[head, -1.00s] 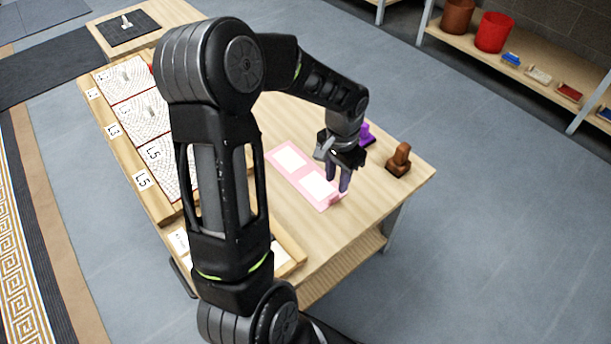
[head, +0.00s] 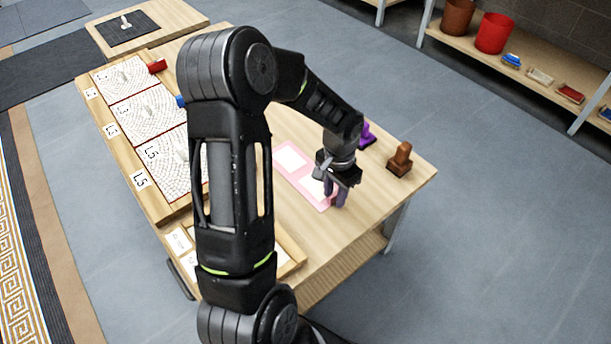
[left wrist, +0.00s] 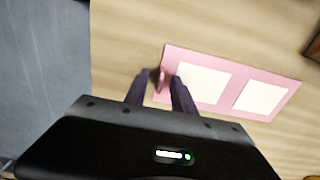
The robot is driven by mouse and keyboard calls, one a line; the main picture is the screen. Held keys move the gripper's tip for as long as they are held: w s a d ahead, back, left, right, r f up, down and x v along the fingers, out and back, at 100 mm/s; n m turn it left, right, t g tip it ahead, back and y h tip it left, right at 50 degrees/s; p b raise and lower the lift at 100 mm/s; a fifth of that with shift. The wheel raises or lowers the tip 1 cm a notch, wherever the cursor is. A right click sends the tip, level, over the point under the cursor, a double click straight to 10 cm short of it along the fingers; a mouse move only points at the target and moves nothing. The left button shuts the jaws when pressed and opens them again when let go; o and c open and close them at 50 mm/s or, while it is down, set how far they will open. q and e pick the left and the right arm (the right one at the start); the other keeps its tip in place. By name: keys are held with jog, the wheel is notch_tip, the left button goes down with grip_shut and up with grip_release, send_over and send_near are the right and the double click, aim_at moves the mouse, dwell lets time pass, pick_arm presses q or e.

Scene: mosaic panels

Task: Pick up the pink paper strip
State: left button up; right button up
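The pink paper strip (head: 300,175) lies flat on the wooden table and bears two white rectangles. It also shows in the left wrist view (left wrist: 233,87). A small raised pink tab (left wrist: 161,79) stands at its near end. My left gripper (head: 335,198) points down over that end of the strip. In the left wrist view, its two dark fingers (left wrist: 160,80) are apart, with the tab between them and no clear grip on it. In the head view the fingers hide the tab. My right gripper is in neither view.
A purple stamp-like object (head: 366,135) and a brown one (head: 400,160) stand right of the gripper. A wooden tray (head: 152,196) with mosaic panels labelled L5 and L3 lies on the left. My left arm hides part of the table.

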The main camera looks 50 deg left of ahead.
pick_arm(q)
jog(key=shift+r, duration=0.1)
dwell(0.4)
grip_shut()
dwell(0.4)
